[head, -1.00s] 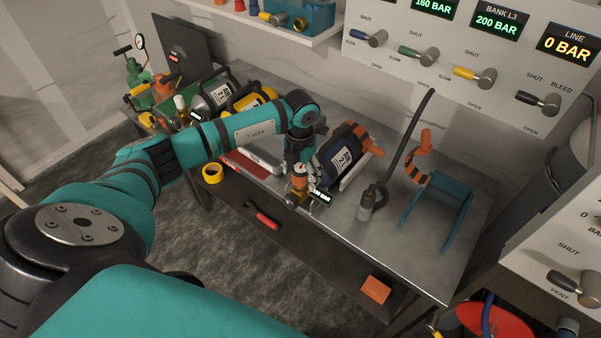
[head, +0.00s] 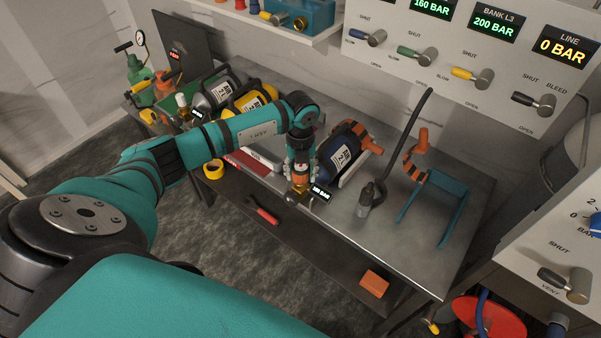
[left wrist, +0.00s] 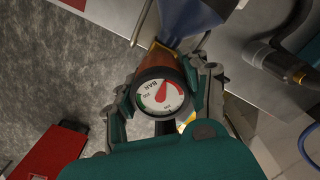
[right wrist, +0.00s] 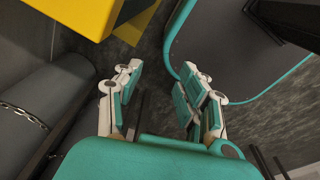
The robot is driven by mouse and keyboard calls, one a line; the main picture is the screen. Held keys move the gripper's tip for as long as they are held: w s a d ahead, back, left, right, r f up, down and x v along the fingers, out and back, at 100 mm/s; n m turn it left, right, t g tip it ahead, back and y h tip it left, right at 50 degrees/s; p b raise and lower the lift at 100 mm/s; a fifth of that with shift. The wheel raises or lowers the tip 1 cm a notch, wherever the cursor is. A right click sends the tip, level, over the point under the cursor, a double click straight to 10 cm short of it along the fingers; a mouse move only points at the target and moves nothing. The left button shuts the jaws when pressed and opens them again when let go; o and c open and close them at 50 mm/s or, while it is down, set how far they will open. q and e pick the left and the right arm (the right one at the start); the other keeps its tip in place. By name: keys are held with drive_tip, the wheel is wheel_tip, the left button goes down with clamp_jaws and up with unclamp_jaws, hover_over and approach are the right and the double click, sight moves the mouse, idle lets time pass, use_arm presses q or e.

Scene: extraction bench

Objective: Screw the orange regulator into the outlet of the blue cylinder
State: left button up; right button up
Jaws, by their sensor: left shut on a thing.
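The blue cylinder (head: 338,158) lies on its side on the bench, its tapered blue end (left wrist: 187,16) at the top of the left wrist view. My left gripper (head: 301,170) is shut on the orange regulator (left wrist: 160,62), whose round dial gauge (left wrist: 160,97) faces the wrist camera. The regulator's orange body lines up with the cylinder's narrow end and looks close to or against it; I cannot tell whether the threads are engaged. My right gripper (right wrist: 162,108) is open and empty, away from the bench.
A black hose with a metal end (head: 366,197) and a blue stand (head: 440,195) are right of the cylinder. Yellow (head: 250,98) and grey (head: 213,92) cylinders lie to the left. A valve panel (head: 450,65) stands behind. A yellow object (right wrist: 80,15) is near my right gripper.

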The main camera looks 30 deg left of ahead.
use_arm(q)
drive_tip(key=c, duration=0.4)
drive_tip(key=m+b, duration=0.2)
drive_tip(key=m, duration=0.1)
drive_tip(key=m+b, duration=0.2)
drive_tip(key=m, duration=0.2)
drive_tip(key=m+b, duration=0.2)
drive_tip(key=m, duration=0.1)
drive_tip(key=shift+f+m, duration=0.3)
drive_tip(key=m+b, duration=0.5)
drive_tip(key=m, duration=0.5)
drive_tip(key=shift+m, duration=0.4)
drive_tip(key=m+b, duration=0.2)
drive_tip(key=m, duration=0.3)
drive_tip(key=shift+r+m+b, duration=0.15)
drive_tip(key=shift+m+b, duration=0.15)
drive_tip(key=shift+m, duration=0.1)
drive_tip(key=shift+r, duration=0.1)
drive_tip(key=o, duration=1.4)
drive_tip(key=shift+c, duration=0.2)
